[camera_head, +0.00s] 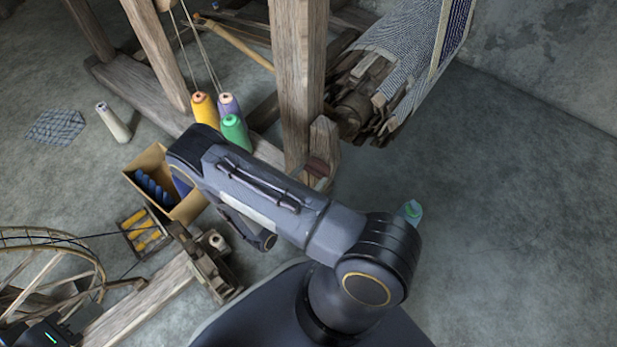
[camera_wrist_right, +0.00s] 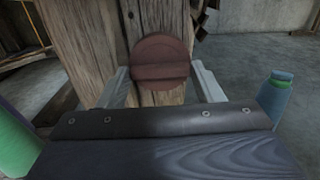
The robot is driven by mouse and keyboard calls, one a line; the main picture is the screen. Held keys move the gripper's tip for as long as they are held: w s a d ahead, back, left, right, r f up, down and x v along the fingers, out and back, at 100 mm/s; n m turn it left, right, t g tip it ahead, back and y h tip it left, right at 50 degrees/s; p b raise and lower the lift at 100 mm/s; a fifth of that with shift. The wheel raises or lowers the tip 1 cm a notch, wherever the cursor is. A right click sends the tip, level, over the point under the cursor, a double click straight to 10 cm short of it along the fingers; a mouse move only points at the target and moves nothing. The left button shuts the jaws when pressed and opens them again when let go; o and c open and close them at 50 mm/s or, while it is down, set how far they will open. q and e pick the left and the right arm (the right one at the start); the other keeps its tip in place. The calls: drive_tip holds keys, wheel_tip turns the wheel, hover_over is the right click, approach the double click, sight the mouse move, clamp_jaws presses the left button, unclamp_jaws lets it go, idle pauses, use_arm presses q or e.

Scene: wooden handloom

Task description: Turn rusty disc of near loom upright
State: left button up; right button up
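The rusty disc (camera_wrist_right: 160,48) is reddish brown and round, with a raised bar across it that lies about level in the right wrist view. It sits on the face of a wooden loom post (camera_wrist_right: 84,40). In the head view the disc (camera_head: 318,168) shows small and foreshortened by the post's foot. My right gripper (camera_wrist_right: 164,84) is open, its two pale fingers apart on either side of the disc's lower part; I cannot tell whether they touch it. In the head view my right arm hides this gripper. A dark part of my left arm shows at the lower left; its fingers are not visible.
Yellow (camera_head: 204,109), purple and green (camera_head: 236,132) thread cones stand by the loom. A box of blue spools (camera_head: 188,206), a tray of yellow spools (camera_head: 129,219) and a spinning wheel (camera_head: 98,268) are left.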

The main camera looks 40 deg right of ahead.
drive_tip(key=shift+c, duration=1.2)
drive_tip(key=shift+n, duration=0.3)
drive_tip(key=n+p, duration=0.1)
drive_tip(key=n, duration=1.6)
drive_tip(key=shift+n, duration=0.3)
drive_tip(key=o, duration=1)
